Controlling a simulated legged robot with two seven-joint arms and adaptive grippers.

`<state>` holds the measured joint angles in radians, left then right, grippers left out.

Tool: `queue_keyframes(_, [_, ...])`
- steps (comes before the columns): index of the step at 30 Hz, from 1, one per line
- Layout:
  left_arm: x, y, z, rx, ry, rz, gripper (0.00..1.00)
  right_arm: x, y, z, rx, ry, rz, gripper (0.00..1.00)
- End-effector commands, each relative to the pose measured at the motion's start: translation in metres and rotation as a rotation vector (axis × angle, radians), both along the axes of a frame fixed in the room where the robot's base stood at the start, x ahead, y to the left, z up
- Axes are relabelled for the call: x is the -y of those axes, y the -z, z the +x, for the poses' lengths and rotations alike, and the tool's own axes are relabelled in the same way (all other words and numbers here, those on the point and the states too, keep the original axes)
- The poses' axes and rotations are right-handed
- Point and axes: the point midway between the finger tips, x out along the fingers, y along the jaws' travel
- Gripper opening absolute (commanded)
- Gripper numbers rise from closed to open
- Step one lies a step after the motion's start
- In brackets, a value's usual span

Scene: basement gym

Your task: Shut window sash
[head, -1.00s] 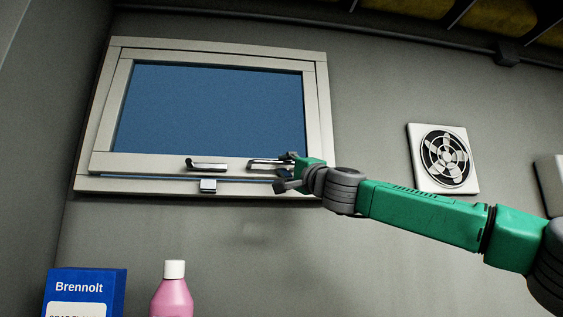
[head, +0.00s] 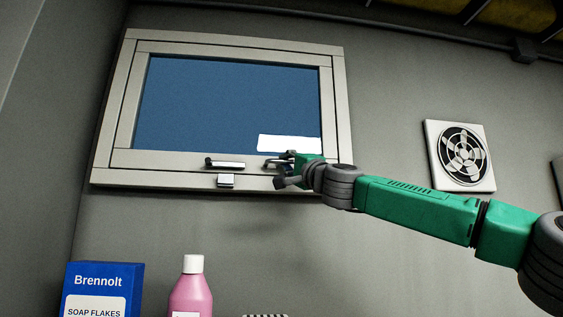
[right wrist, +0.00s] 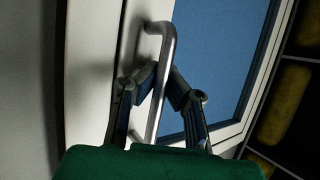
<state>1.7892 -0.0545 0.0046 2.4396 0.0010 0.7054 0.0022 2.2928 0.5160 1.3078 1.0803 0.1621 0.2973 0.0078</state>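The window sash (head: 150,159) is a pale frame around a blue pane (head: 225,105). It sits inside the outer window frame (head: 130,178) and looks flush with it. Two metal bar handles are on its bottom rail, a left handle (head: 226,164) and a right handle (head: 272,163). A small metal catch (head: 226,181) is below the left one. My right gripper (head: 283,171) is at the right handle. My left gripper is out of view.
A blue soap flakes box (head: 103,282) and a pink bottle (head: 190,294) with a white cap stand below the window. A wall fan (head: 460,156) is at the right. The wall between window and fan is clear except for my arm.

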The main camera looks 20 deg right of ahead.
Motion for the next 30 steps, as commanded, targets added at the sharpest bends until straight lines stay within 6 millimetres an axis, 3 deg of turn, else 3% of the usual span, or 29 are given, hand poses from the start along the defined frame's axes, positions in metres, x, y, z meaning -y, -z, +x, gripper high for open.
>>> queue_keyframes(1, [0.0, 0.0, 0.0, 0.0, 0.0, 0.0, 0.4, 0.009, 0.008, 0.006, -0.011, 0.017, 0.005, 0.0])
queue_keyframes(5, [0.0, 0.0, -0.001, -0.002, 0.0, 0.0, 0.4, 0.012, 0.009, 0.006, -0.014, 0.018, 0.005, 0.0])
queue_keyframes(7, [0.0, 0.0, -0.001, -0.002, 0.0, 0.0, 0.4, 0.013, 0.01, 0.006, -0.015, 0.019, 0.005, 0.19])
queue_keyframes(23, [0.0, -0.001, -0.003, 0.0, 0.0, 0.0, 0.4, 0.002, 0.006, 0.002, -0.009, 0.012, -0.001, 0.19])
queue_keyframes(30, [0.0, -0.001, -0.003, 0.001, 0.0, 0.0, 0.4, 0.008, 0.015, -0.017, -0.009, 0.011, -0.002, 0.19])
